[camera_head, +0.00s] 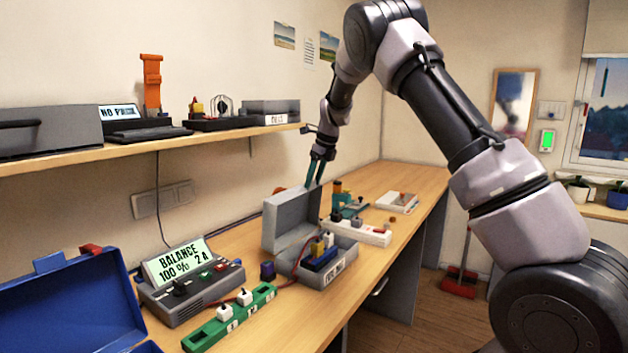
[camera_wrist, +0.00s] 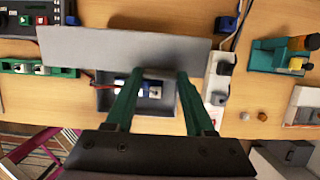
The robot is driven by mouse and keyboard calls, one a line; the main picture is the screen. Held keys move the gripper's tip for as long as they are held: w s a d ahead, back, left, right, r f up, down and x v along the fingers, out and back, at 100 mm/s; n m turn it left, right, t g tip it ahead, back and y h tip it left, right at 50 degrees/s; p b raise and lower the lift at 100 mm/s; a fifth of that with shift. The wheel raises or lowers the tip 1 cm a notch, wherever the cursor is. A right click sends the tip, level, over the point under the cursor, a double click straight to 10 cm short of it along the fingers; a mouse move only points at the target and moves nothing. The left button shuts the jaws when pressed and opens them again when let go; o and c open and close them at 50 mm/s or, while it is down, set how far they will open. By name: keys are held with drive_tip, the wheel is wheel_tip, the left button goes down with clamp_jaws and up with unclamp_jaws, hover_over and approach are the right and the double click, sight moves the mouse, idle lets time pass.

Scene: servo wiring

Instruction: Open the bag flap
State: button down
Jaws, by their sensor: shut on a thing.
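The grey bag (camera_head: 318,270) is box-shaped and stands on the bench with a white label on its front. Its flap (camera_head: 290,222) stands up, tilted back from the opening. A blue item with a white and yellow part (camera_head: 323,252) sits inside. My gripper (camera_head: 315,172) is at the flap's upper right edge, fingers pointing down. The bag's dark interior (camera_wrist: 107,99) shows below the flap, partly hidden by the fingers.
A balance charger (camera_head: 190,280) and a green board (camera_head: 230,317) stand left of the bag. A white power strip (camera_head: 358,233) is close on its right. An open blue case (camera_head: 70,305) is at the near left. A shelf (camera_head: 150,150) runs along the wall above.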

drive_tip(key=shift+r, duration=0.2)
idle(0.3)
drive_tip(key=shift+c, duration=1.2)
unclamp_jaws()
drive_tip(key=shift+f, duration=0.1)
drive_tip(key=v, duration=1)
drive_tip(key=shift+d+r, duration=0.15)
drive_tip(key=shift+r, duration=0.2)
drive_tip(key=shift+s, duration=0.1)
